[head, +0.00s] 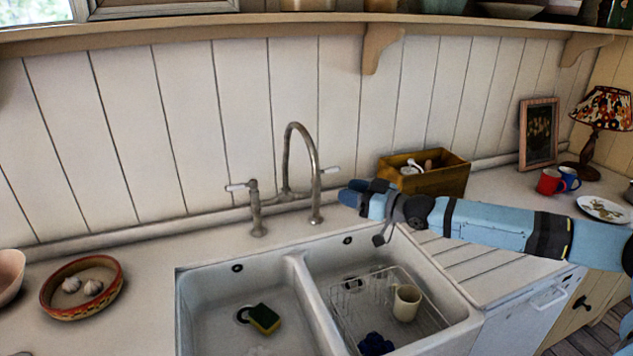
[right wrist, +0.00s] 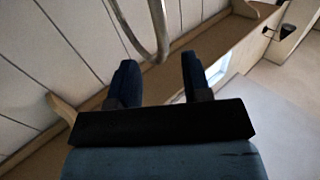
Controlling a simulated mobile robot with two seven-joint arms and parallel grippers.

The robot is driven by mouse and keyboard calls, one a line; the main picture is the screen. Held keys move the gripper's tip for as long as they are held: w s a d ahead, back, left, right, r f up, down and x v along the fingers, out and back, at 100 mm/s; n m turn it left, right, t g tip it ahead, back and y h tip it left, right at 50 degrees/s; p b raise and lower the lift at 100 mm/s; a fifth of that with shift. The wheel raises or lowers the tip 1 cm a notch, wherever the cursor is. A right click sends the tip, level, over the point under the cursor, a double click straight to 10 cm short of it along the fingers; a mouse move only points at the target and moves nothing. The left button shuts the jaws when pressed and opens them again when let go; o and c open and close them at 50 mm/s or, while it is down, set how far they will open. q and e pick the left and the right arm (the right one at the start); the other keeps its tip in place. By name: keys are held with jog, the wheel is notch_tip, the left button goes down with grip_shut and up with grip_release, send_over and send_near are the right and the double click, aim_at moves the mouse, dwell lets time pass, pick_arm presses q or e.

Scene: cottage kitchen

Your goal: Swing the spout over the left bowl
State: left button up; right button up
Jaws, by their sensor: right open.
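The tap's spout (head: 297,127) is a tall grey-metal gooseneck behind the double sink. It arches toward the right, and its lower end overlaps the right tap pillar in the head view, so its exact end is unclear. The left bowl (head: 210,313) of the white sink holds a sponge. My right gripper (head: 352,192) is just right of the tap, pointing left, apart from the spout. In the right wrist view, its two dark fingers (right wrist: 160,78) are spread and empty, with the curved spout (right wrist: 150,40) showing beyond and between their tips. My left gripper is out of view.
The right bowl (head: 318,268) holds a wire rack with a cream mug (head: 406,302). Tap levers stick out at both sides, the right one (head: 331,170) near my gripper. A wooden box (head: 440,180) stands behind my right arm. A bowl of garlic (head: 75,312) is at left.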

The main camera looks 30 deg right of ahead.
aim_at(317, 180)
jog(key=p+x, duration=0.1)
jog(key=x, duration=0.7)
jog(key=shift+w+a+p, duration=0.15)
jog(key=shift+w+p, duration=0.1)
jog(key=shift+p, duration=0.05)
jog(key=shift+w+a, duration=0.25)
jog(key=shift+w, duration=0.25)
jog(key=shift+c, duration=0.3)
grip_shut()
